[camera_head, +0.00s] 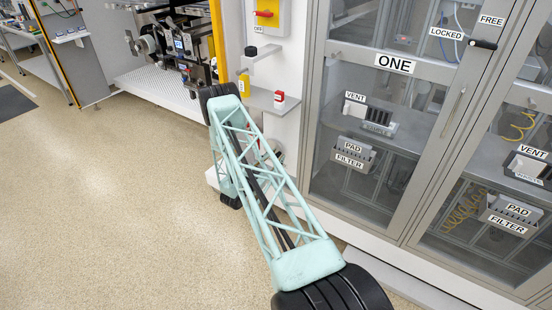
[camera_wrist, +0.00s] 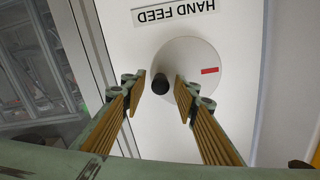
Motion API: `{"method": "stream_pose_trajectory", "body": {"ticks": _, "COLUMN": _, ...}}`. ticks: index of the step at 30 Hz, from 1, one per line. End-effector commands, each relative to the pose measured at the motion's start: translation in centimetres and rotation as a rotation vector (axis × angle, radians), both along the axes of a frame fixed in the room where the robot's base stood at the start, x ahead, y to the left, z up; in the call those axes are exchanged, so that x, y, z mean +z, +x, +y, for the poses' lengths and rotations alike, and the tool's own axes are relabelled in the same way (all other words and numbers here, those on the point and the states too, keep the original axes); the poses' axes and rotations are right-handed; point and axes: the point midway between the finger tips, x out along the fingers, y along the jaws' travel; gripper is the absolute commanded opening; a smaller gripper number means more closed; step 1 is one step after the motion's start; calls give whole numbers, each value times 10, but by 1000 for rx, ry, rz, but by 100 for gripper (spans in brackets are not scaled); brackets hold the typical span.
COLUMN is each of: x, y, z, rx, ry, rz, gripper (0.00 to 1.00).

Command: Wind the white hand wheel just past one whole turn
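The white hand wheel (camera_wrist: 204,60) shows in the wrist view on a white panel, below an upside-down HAND FEED label (camera_wrist: 173,12). It carries a red mark (camera_wrist: 209,71) on its right side and a dark round knob (camera_wrist: 160,84) at its lower left. My gripper (camera_wrist: 158,86) is open, with one finger on each side of the knob and visible space between each finger and the knob. I cannot tell how deep the fingers reach around it. In the head view the wheel and my gripper are hidden behind my arm.
Glass-doored cabinets stand at the right, the nearest marked ONE (camera_head: 395,64). A small shelf (camera_head: 262,98) with a red-and-white item (camera_head: 279,97) juts from the white column close to my arm. A red switch (camera_head: 265,13) is above. Open floor (camera_head: 100,200) lies at the left.

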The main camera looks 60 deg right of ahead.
Motion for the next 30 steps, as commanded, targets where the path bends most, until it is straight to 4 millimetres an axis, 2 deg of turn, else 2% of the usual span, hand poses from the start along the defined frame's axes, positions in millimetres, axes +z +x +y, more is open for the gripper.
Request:
{"method": "stream_pose_trajectory", "body": {"ticks": 5, "x": 0, "y": 0, "z": 0, "rx": 0, "ry": 0, "rz": 0, "gripper": 28}}
{"method": "stream_pose_trajectory", "body": {"ticks": 14, "x": 0, "y": 0, "z": 0, "rx": 0, "ry": 0, "rz": 0, "gripper": 3}}
{"method": "stream_pose_trajectory", "body": {"ticks": 30, "x": -5, "y": 0, "z": 1, "rx": 0, "ry": 2, "rz": -86, "gripper": 3}}
